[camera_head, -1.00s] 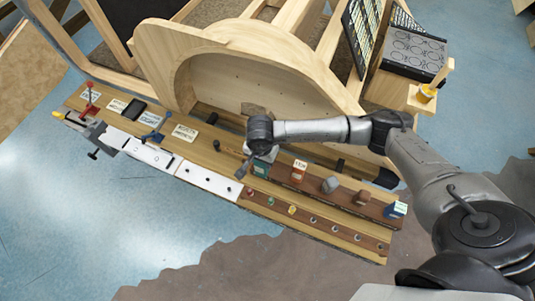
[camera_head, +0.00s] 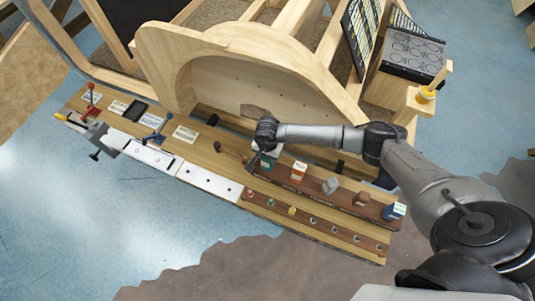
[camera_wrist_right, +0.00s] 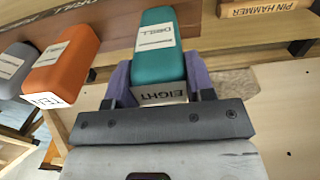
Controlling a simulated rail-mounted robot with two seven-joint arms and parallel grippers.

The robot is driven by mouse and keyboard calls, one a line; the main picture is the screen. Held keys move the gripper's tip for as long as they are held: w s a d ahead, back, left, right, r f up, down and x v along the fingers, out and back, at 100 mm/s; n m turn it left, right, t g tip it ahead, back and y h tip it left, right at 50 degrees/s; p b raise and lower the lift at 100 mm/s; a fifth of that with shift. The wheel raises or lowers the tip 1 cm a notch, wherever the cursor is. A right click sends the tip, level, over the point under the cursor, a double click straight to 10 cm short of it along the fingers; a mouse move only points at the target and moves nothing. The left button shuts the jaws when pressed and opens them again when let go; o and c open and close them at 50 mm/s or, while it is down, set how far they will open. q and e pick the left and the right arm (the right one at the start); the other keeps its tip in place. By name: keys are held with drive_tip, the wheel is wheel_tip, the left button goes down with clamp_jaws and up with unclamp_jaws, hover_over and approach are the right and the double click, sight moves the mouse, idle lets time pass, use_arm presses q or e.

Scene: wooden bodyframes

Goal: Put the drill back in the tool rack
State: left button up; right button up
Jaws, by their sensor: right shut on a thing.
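The drill is a teal block whose top label reads DRILL and whose end label reads EIGHT, in the right wrist view (camera_wrist_right: 160,45). My right gripper (camera_wrist_right: 159,82) is shut on it, one purple finger on each side. In the head view the teal block (camera_head: 268,164) is partly hidden by my right gripper (camera_head: 253,161), at the left end of the brown tool rack (camera_head: 325,202). I cannot tell whether the block is seated in the rack or held just above it. My left gripper is not in view.
An orange block (camera_head: 298,172) marked TEN stands beside the teal one, then a grey block (camera_head: 330,186), a brown block (camera_head: 361,199) and a blue-and-white block (camera_head: 395,211). A curved wooden frame (camera_head: 240,85) rises behind. Small coloured pieces sit in the front strip.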

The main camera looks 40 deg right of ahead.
drive_tip(key=shift+w, duration=0.1)
drive_tip(key=shift+f+b, duration=0.4)
drive_tip(key=shift+b, duration=0.05)
drive_tip(key=o, duration=1.1)
